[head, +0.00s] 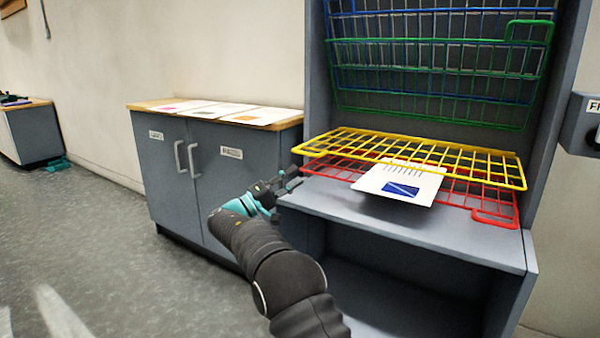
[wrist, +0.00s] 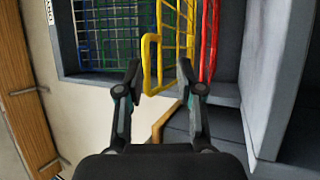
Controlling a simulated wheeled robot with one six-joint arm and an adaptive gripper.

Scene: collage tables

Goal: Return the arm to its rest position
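My gripper (head: 282,183) is at the end of my raised arm, in front of the left edge of the rack unit. Beyond the fingertips are the yellow wire rack (head: 430,155) and the red wire rack (head: 460,190). The yellow rack (wrist: 152,65) appears between the fingers in the wrist view, but I see no clear contact.
A white sheet with a blue patch (head: 400,183) lies on the red rack, under the yellow one. Blue and green racks (head: 440,55) are raised above. A grey cabinet (head: 185,165) with several sheets on top stands left. Floor (head: 90,230) is open at the left.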

